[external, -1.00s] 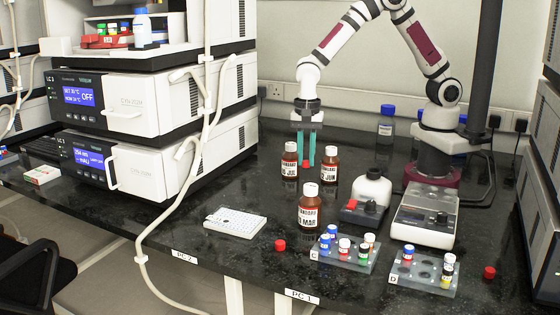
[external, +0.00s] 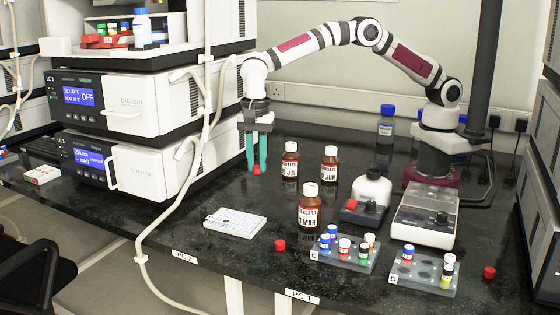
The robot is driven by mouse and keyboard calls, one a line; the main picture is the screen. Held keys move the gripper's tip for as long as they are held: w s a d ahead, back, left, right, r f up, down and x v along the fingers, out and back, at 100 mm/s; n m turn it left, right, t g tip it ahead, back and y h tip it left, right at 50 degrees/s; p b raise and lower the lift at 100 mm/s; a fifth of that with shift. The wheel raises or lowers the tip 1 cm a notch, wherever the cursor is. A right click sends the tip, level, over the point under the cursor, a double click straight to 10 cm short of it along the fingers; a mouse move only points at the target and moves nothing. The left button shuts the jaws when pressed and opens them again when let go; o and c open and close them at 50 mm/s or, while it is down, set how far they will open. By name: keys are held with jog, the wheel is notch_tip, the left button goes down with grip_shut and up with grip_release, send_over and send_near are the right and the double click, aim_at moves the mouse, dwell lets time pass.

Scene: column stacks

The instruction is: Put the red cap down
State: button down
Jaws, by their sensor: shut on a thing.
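My gripper (external: 257,165) points straight down with its teal fingers shut on a small red cap (external: 256,170) at their tips. It is to the left of the brown bottles, near the front of the white instrument stack. The cap looks to be just above the black bench (external: 200,205), but I cannot tell the exact gap. Two other red caps lie on the bench: one (external: 280,245) near the front edge and one (external: 489,272) at the far right.
Brown bottles (external: 310,212) stand right of my gripper. A white well plate (external: 235,222) lies in front of it. Vial racks (external: 345,255) and a balance (external: 424,218) are at the right. A pale hose (external: 190,175) hangs by the instruments.

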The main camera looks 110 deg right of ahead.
send_over(252, 213)
notch_tip(252, 213, down, 4)
jog(key=shift+r, duration=0.15)
notch_tip(252, 213, down, 4)
jog(key=shift+a+f, duration=0.1)
jog(key=shift+a, duration=0.05)
jog(key=shift+f, duration=0.1)
jog(key=c, duration=0.8)
grip_release()
jog(key=shift+o, duration=0.2)
